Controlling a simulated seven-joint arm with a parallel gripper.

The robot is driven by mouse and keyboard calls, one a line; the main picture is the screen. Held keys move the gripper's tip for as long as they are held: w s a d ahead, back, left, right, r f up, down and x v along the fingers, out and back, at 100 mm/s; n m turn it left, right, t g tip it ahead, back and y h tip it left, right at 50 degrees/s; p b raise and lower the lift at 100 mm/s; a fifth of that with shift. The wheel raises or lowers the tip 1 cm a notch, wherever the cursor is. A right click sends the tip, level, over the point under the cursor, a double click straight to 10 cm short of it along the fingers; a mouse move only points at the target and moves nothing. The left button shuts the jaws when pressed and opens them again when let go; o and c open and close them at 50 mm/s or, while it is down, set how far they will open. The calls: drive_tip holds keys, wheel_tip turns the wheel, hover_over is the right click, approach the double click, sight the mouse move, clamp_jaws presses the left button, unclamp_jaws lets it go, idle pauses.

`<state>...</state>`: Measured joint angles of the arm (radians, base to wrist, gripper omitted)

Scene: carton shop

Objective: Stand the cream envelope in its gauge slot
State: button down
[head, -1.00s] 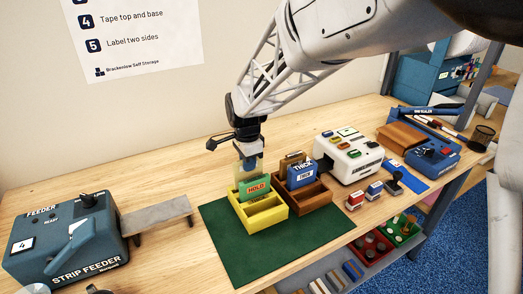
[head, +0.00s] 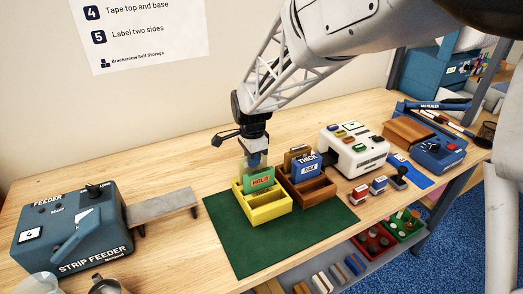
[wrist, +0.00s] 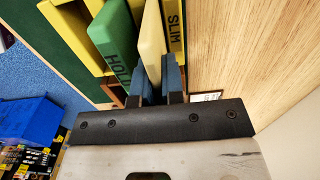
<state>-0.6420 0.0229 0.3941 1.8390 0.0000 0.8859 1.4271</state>
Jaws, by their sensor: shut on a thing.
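The cream envelope (wrist: 152,42) is between the two blue fingers of my gripper (wrist: 160,88), which is shut on it. In the wrist view it stands on edge between a green HOLD card (wrist: 116,40) and the yellow wall marked SLIM. In the head view my gripper (head: 254,162) is just above the back of the yellow gauge box (head: 268,211). There the envelope is mostly hidden behind the green card (head: 259,181). I cannot tell whether its lower edge touches the slot floor.
A brown box (head: 313,193) with a blue THICK card (head: 307,165) stands right of the yellow box, on a green mat (head: 235,245). The strip feeder (head: 70,232) is at left, a white machine (head: 352,150) at right. Bare bench lies behind the mat.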

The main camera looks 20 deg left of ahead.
drive_tip(key=shift+f, duration=1.25)
idle(0.6)
drive_tip(key=c, duration=1.1)
unclamp_jaws()
drive_tip(key=shift+c, duration=0.2)
drive_tip(key=shift+r, duration=0.1)
drive_tip(key=shift+r, duration=2.9)
